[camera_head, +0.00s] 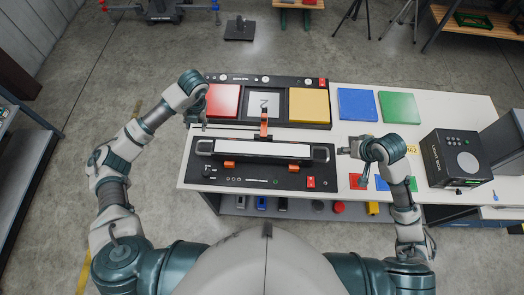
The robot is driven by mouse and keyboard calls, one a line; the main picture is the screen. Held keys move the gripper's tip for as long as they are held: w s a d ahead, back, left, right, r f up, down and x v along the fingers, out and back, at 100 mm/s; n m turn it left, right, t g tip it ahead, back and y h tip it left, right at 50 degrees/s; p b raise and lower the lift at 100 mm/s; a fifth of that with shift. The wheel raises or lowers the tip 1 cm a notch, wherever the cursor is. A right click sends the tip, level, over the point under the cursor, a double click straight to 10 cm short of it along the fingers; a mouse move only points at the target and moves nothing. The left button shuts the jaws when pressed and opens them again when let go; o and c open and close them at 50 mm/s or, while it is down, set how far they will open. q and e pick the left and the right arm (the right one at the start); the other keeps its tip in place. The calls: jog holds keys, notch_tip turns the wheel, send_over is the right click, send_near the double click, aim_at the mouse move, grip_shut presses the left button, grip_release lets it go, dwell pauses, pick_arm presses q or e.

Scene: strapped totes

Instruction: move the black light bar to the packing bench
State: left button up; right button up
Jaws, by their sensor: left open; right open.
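The black light bar (262,149) is a long bar with dark ends and a pale strip along its length. It lies across a black base panel (290,180) on the white table (360,103). Orange clips show at its front edge, and an orange upright piece (264,124) stands behind its middle. My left gripper (201,120) is open, beyond the bar's left end. My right gripper (345,151) is open, just right of the bar's right end. Neither holds anything. I cannot tell which surface is the packing bench.
A black panel (290,82) with red, grey and yellow squares lies behind the bar. Blue (357,105) and green (399,107) squares lie to its right. A black box (453,160) stands at the right. Small items sit on the shelf below. A metal rack (22,165) stands far left.

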aim_at(198, 145)
pick_arm(q)
jog(key=a+f, duration=0.1)
jog(key=f, duration=0.4)
jog(key=a+f, duration=0.1)
jog(key=f, duration=0.4)
jog(key=a+f, duration=0.1)
jog(key=f, duration=0.5)
jog(key=shift+f, duration=0.1)
pick_arm(e)
jog(key=x, duration=1.6)
jog(key=shift+w+f, duration=0.1)
jog(key=shift+f, duration=0.15)
pick_arm(q)
jog(key=shift+a+f, duration=0.1)
jog(key=shift+f, duration=0.3)
pick_arm(e)
jog(key=shift+w+f, duration=0.15)
jog(key=shift+f, duration=0.2)
pick_arm(q)
grip_shut()
pick_arm(e)
jog(key=shift+a, duration=0.1)
grip_shut()
